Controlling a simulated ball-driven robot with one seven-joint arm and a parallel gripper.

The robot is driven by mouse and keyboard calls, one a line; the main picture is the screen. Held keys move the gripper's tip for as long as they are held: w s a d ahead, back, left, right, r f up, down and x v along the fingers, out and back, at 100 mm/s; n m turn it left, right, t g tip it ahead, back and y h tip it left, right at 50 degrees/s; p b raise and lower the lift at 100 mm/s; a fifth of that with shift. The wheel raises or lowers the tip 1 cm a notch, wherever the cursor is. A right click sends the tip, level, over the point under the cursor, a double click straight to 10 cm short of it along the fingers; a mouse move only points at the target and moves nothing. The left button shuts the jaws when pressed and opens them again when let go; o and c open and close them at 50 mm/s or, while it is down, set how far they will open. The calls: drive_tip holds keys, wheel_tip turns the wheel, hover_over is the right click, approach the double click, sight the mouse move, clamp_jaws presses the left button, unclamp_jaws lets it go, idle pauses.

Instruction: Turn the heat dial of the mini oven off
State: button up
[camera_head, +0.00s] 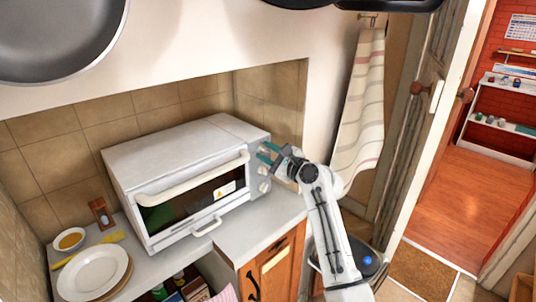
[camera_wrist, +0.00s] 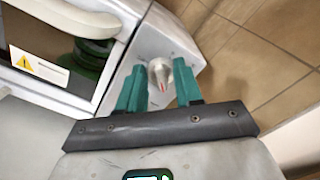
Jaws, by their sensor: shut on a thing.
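The white mini oven (camera_head: 178,170) stands on the counter with its door shut. It has a column of round dials on the right end of its front, and a lower dial (camera_head: 263,187) shows in the head view. My gripper (camera_head: 268,152) has its green fingers at the uppermost dial. In the wrist view my gripper (camera_wrist: 159,80) is shut on this pale dial (camera_wrist: 160,70), one finger on each side. A red mark shows on the dial's near side. I cannot read any labels around it.
A white plate (camera_head: 94,272), a small bowl (camera_head: 69,239) and a wooden stand (camera_head: 101,213) are left of the oven. A striped towel (camera_head: 359,110) hangs to the right. Tiled walls close in behind the oven. Bare counter (camera_head: 245,232) lies in front at right.

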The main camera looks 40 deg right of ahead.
drive_tip(key=n, duration=0.1)
drive_tip(key=n+b, duration=0.2)
drive_tip(key=shift+a+f+n, duration=0.1)
drive_tip(key=shift+f+n, duration=0.15)
drive_tip(key=shift+n, duration=0.15)
drive_tip(key=n+b, duration=0.2)
drive_tip(key=n, duration=0.1)
drive_tip(key=shift+f+n, duration=0.15)
drive_tip(key=shift+n, duration=0.25)
drive_tip(key=n+b, duration=0.3)
drive_tip(key=shift+f+n, duration=0.15)
drive_tip(key=shift+n, duration=0.15)
drive_tip(key=n+b, duration=0.4)
drive_tip(key=n, duration=0.1)
drive_tip(key=n+b, duration=0.3)
drive_tip(key=n, duration=0.2)
drive_tip(key=n+b, duration=0.4)
drive_tip(key=n, duration=0.2)
drive_tip(key=shift+d+f+b, duration=0.2)
drive_tip(key=shift+d+b, duration=0.1)
drive_tip(key=o, duration=1)
drive_tip(key=shift+r, duration=0.15)
drive_tip(key=shift+s, duration=0.15)
